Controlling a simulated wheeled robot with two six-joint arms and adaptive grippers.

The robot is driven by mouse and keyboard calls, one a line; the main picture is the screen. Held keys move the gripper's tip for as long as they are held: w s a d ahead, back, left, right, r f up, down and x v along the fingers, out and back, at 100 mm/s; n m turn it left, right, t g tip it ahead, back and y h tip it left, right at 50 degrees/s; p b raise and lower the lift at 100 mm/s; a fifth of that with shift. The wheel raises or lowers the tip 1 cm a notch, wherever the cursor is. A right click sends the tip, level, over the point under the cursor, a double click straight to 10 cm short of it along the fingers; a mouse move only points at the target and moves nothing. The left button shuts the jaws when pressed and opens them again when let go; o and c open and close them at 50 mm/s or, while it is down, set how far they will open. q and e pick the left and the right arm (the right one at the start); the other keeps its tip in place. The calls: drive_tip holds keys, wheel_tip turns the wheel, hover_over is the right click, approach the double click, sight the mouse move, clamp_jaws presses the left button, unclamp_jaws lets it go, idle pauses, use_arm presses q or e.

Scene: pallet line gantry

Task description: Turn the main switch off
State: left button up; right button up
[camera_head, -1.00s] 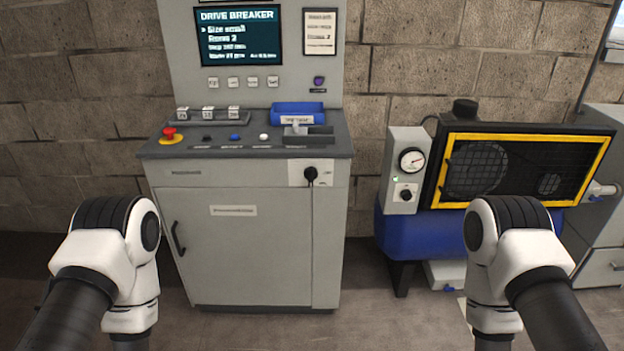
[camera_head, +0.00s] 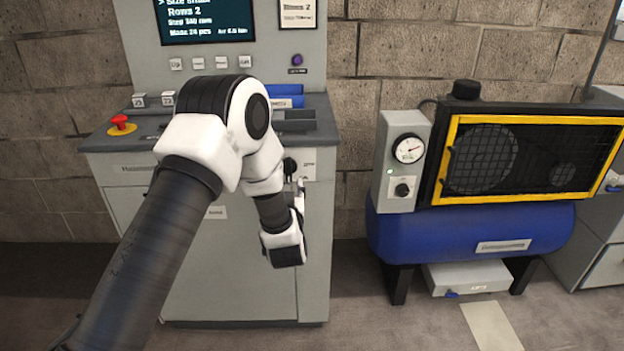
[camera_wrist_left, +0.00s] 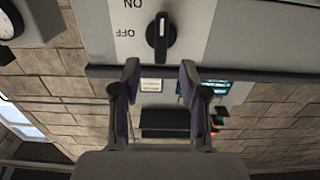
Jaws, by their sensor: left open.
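The main switch (camera_head: 290,166) is a black rotary knob on a pale plate at the upper right of the grey console's front. In the left wrist view the knob (camera_wrist_left: 160,38) stands upright in the picture, with a pale line along its upper half. ON and OFF labels show upside down to its left, ON higher in the picture. My left gripper (camera_head: 298,190) is just in front of the switch, partly covering its plate. In the left wrist view the left gripper (camera_wrist_left: 159,70) is open and empty, fingertips apart, with the knob beyond them. My right gripper is out of view.
The console top carries a red emergency button (camera_head: 121,125) and a blue tray (camera_head: 285,101). A blue compressor tank (camera_head: 470,237) with a gauge box (camera_head: 402,160) and yellow-framed grille stands to the right. Open floor lies between console and compressor.

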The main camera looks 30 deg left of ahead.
sight(288, 170)
use_arm(q)
drive_tip(key=x, duration=0.7)
drive_tip(key=shift+w+a+r, duration=0.15)
drive_tip(key=shift+w+a, duration=0.05)
clamp_jaws()
